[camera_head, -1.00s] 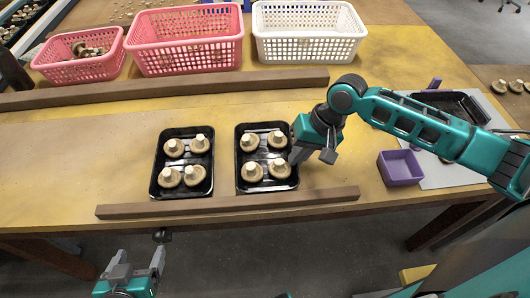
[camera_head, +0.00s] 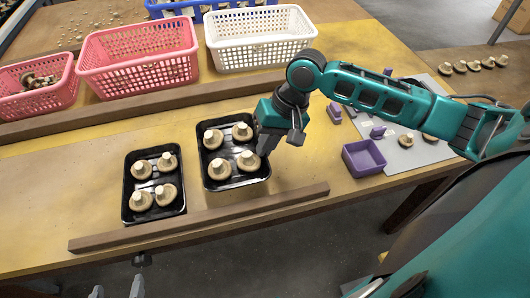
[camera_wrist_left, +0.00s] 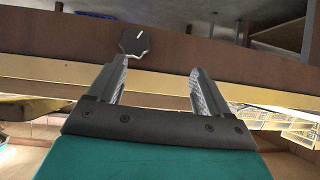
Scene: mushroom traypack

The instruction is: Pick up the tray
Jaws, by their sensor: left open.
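Two black trays, each holding several mushrooms, are in the head view. The left tray (camera_head: 127,200) lies on the table beside the front wooden rail. The right tray (camera_head: 208,176) sits farther from that rail and looks slightly raised. My right gripper (camera_head: 280,141) is at the right tray's right edge and appears shut on its rim; the exact contact is partly hidden. My left gripper (camera_head: 118,291) is open and empty in front of the table, cut off by the lower frame edge. Its fingers also show in the left wrist view (camera_wrist_left: 158,70), facing the table's front edge.
A dark knob (camera_head: 142,260) sticks out from the table front near my left gripper. Pink baskets (camera_head: 137,62) and a white basket (camera_head: 260,52) stand behind the back rail (camera_head: 130,103). A purple box (camera_head: 364,158) and grey mat (camera_head: 405,158) lie at right.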

